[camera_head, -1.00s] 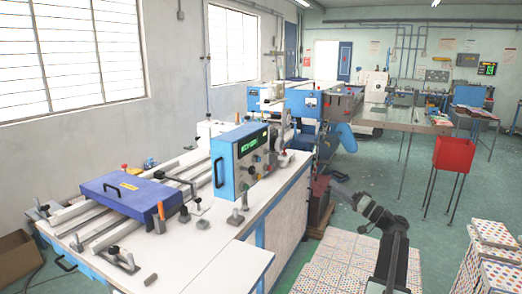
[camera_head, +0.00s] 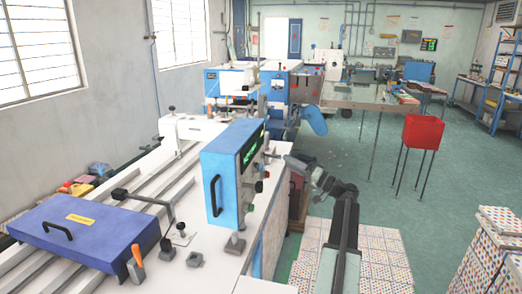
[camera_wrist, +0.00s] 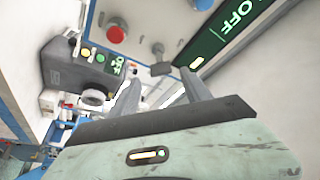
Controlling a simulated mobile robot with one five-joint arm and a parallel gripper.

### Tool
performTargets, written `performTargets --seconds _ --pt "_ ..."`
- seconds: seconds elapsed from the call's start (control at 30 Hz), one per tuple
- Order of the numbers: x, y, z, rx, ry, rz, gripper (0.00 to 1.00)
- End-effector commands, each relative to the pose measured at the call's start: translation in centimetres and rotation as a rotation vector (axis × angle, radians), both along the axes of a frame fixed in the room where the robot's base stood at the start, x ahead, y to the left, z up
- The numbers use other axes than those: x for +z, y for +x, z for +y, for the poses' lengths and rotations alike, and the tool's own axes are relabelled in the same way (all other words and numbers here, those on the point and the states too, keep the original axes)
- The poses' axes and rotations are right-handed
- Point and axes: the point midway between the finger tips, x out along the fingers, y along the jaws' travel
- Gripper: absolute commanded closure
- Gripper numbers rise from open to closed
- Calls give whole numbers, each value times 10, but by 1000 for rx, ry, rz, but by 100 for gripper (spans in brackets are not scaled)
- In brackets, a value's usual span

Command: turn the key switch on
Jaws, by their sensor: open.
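The blue control box (camera_head: 228,172) stands on the white bench in the head view, its panel facing right towards my arm. In the wrist view the panel shows a dark screen (camera_wrist: 232,22) reading "OFF" in green and a red button (camera_wrist: 116,30). A small metal fitting with a dark flat tab (camera_wrist: 160,69), which looks like the key switch, lies between and just beyond my fingertips. My gripper (camera_wrist: 160,82) is open, with a finger on either side of the tab; I cannot tell whether they touch it. In the head view my gripper (camera_head: 292,162) is beside the panel.
A grey box with coloured buttons (camera_wrist: 85,65) lies left of my fingers in the wrist view. A blue-lidded unit (camera_head: 85,230) and rails fill the bench at left. A red bin (camera_head: 423,132) on legs stands right; patterned stacks (camera_head: 492,245) stand at lower right.

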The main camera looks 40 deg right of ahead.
Motion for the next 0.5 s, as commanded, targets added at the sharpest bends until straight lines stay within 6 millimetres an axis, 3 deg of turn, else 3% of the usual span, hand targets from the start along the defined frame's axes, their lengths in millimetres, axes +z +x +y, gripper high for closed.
performTargets --seconds 0.23,0.5 --pt "4 15 7 10 0 0 44" --pt "18 57 16 3 0 0 44"
